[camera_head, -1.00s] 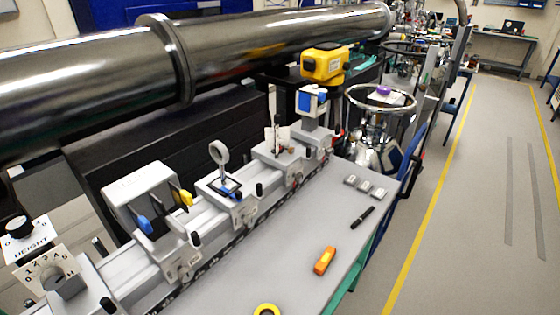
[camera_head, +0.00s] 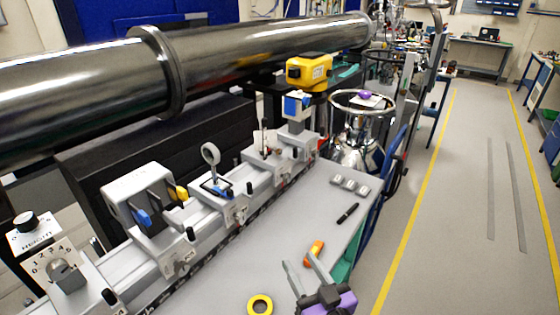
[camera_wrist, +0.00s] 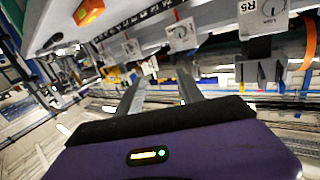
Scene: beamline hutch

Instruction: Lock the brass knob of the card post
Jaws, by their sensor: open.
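My gripper (camera_head: 299,260) is at the lower right of the head view, over the bench's right edge near the orange tool, with its two grey fingers apart and nothing between them. In the wrist view its open fingers (camera_wrist: 160,76) point away from the purple body. A slim upright post on a carrier (camera_head: 265,148), between the ring lens and the blue-and-white box, looks like the card post. It stands well beyond my gripper, up and left in the picture. I cannot make out its brass knob; it is too small here.
A rail with several carriers runs along the bench, including a ring lens (camera_head: 210,156) and a blue-and-white box (camera_head: 297,104). Yellow tape (camera_head: 260,305), an orange tool (camera_head: 314,252) and a black pen (camera_head: 348,213) lie on the bench. A large steel pipe (camera_head: 260,55) runs behind. The right-hand floor is clear.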

